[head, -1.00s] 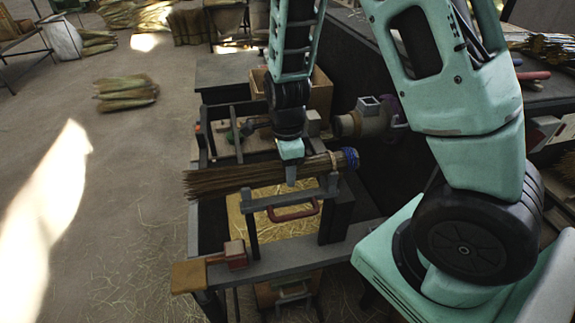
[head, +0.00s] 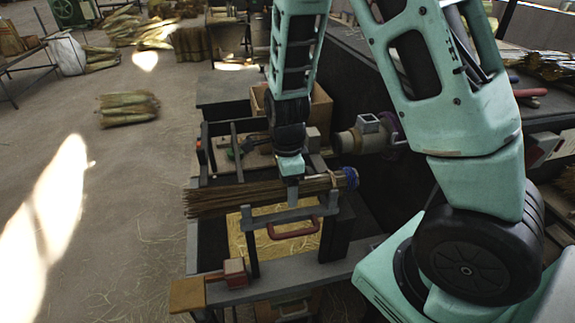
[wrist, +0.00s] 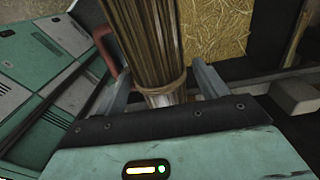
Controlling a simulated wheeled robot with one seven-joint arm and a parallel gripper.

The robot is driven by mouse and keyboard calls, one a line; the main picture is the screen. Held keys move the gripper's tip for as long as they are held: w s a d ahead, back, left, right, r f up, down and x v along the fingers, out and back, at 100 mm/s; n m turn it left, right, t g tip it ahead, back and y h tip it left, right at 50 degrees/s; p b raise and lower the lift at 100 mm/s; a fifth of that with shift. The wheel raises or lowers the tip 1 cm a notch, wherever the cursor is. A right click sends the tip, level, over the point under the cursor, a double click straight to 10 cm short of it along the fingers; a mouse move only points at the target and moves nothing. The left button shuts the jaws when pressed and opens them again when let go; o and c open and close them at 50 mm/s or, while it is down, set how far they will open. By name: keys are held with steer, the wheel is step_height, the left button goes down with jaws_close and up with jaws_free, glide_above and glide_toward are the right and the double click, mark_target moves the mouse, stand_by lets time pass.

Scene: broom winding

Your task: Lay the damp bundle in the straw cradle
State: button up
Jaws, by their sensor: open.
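The bundle (head: 235,199) of long brown stalks lies roughly level, with a blue band at its right end. It sits just above or on a grey bracket (head: 270,217); contact cannot be told. A straw-covered yellow bed (head: 248,240), perhaps the straw cradle, shows below and behind the bracket; it also shows in the wrist view (wrist: 222,27). My gripper (head: 292,192) is over the bundle's right half. In the wrist view my gripper (wrist: 163,88) is open, one finger on each side of the bundle (wrist: 150,40), near a tie around it. Whether the fingers touch it is unclear.
A red handle (head: 293,231) is just below the bracket. A red clamp block (head: 234,272) sits on the front bar. A grey cylinder machine (head: 365,137) and a cardboard box (head: 320,105) stand behind. Open floor (head: 110,200) lies to the left.

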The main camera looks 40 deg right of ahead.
step_height(320, 180, up, 17)
steer(key=shift+p, duration=0.45)
stand_by(0.3)
steer(key=s+a+f+n+b, duration=0.1)
steer(key=s+a+f+n, duration=0.1)
steer(key=s+a+n, duration=0.7)
steer(key=s+a+f+n+b, duration=0.1)
steer(key=s+a+n, duration=0.8)
steer(key=n, duration=1.2)
steer(key=shift+s+f+y, duration=0.4)
steer(key=shift+s+f, duration=0.1)
steer(key=shift+f, duration=0.2)
